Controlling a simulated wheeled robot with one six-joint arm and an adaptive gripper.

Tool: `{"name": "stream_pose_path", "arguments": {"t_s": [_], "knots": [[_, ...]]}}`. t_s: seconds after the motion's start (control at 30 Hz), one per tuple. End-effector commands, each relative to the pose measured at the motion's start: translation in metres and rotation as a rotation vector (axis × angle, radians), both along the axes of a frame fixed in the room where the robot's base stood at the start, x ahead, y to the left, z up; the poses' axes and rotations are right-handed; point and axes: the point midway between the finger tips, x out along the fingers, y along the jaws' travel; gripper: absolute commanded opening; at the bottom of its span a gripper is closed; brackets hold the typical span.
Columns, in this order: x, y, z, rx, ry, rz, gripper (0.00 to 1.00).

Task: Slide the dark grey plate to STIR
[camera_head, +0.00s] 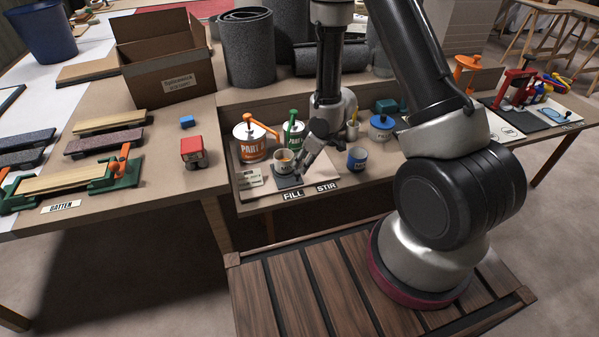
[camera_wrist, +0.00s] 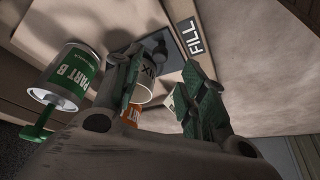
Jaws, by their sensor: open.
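The dark grey plate (camera_head: 290,182) lies on the bench behind the FILL label (camera_head: 293,195). A white cup (camera_head: 284,161) with tan contents stands on it. The STIR label (camera_head: 326,187) is just right of FILL. My gripper (camera_head: 301,170) points down right beside the cup, low over the plate's right part. In the wrist view the open fingers (camera_wrist: 163,62) show with the cup (camera_wrist: 146,85), marked MIX, between or just beyond them; contact cannot be told. Part of the plate (camera_wrist: 158,47) shows past the fingertips, near FILL (camera_wrist: 191,37). The fingers and cup hide some of the plate.
An orange-pumped PART A can (camera_head: 250,142) and a green-pumped PART B can (camera_head: 293,133) stand close behind the cup. A lidded blue pot (camera_head: 381,127) is farther right. Bare bench lies behind STIR.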

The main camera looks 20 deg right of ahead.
Motion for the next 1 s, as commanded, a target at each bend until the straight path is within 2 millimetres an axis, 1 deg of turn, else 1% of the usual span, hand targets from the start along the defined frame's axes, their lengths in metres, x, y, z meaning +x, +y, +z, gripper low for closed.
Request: {"name": "stream_pose_path", "arguments": {"t_s": [0.03,0.1,0.3,0.47,0.7,0.93,1.0], "knots": [[0.002,0.003,-0.009,-0.001,0.003,0.002,0.42],[0.005,0.006,-0.021,-0.001,0.003,0.002,0.42],[0.013,0.014,-0.047,-0.002,0.003,0.0,0.42],[0.016,0.016,-0.056,-0.001,0.002,-0.001,0.42],[0.016,0.016,-0.057,-0.002,0.001,-0.001,0.42],[0.016,0.016,-0.057,-0.003,0.002,-0.001,0.0],[0.016,0.016,-0.056,-0.003,0.002,-0.001,0.0]]}}
